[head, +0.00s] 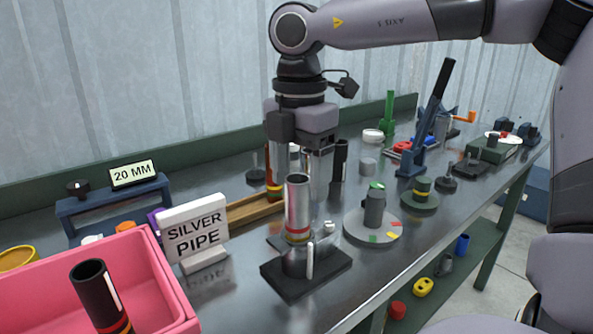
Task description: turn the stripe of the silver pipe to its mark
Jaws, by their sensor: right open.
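The silver pipe (297,205) stands upright at a dark fixture (293,284) near the table's front edge. It has an open top, orange, yellow and red bands near its foot, and a faint reddish vertical streak on its left side. I cannot clearly make out which is its stripe or where its mark is. A white "SILVER PIPE" sign (195,233) stands to its left. My right gripper (303,172) points down just behind the pipe's upper part, jaws open; the pipe partly hides the fingers, and I cannot tell whether they touch it. My left gripper is out of view.
A pink bin (165,275) with a black pipe (97,297) is at the front left. A wooden tray (250,211) with dark pipes lies behind the silver pipe. A round grey plate (355,231) with coloured patches is to its right. Tools crowd the far right.

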